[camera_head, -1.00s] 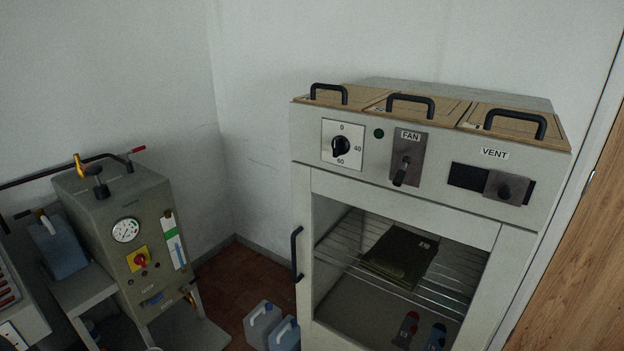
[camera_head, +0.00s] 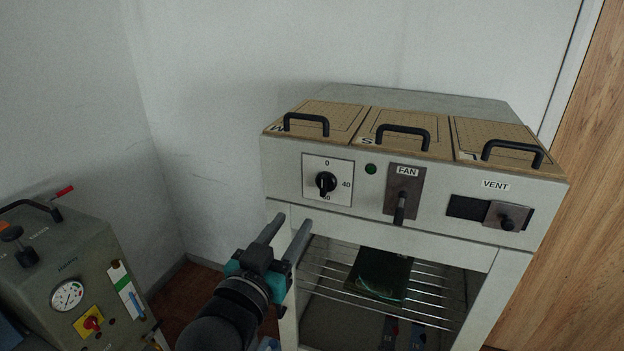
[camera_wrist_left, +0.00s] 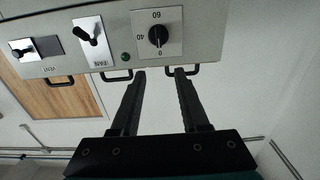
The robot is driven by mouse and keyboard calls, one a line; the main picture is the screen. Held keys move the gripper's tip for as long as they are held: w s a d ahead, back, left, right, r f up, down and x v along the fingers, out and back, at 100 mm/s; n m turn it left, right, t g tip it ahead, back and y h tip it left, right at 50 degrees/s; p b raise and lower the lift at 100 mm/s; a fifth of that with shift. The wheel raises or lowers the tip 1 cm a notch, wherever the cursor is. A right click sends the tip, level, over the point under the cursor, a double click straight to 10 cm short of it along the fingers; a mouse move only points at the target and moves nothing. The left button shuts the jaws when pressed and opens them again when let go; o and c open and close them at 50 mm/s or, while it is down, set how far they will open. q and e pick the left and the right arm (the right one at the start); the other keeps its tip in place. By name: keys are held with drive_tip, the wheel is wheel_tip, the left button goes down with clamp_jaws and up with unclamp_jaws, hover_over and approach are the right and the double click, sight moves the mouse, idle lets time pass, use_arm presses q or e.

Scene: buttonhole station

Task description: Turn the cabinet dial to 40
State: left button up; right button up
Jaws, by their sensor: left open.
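The cabinet dial (camera_head: 326,183) is a black knob on a white plate marked 0, 40 and 60, at the left of the cabinet's front panel. It also shows upside down in the left wrist view (camera_wrist_left: 157,35). Its pointer seems to be near 0, but it is too small to be sure. My left gripper (camera_head: 288,226) is open and empty, below and to the left of the dial, apart from it. In the left wrist view its two fingers (camera_wrist_left: 160,73) point toward the panel, with the dial beyond the gap between them. My right gripper is not in view.
The cabinet (camera_head: 285,185) also carries a green lamp (camera_head: 371,169), a FAN lever (camera_head: 400,205) and a VENT slider (camera_head: 507,217). Black handles (camera_head: 307,121) stand on its top lids. A grey machine with a gauge (camera_head: 67,296) is at left. A wooden door (camera_head: 565,200) is at right.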

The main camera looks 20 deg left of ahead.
sight(322, 180)
use_arm(q)
drive_tip(key=w, duration=0.9)
drive_tip(key=w+p, duration=0.1)
drive_tip(key=w, duration=0.4)
drive_tip(key=shift+w+d, duration=0.3)
drive_tip(key=shift+d, duration=0.05)
drive_tip(key=shift+c, duration=0.3)
clamp_jaws()
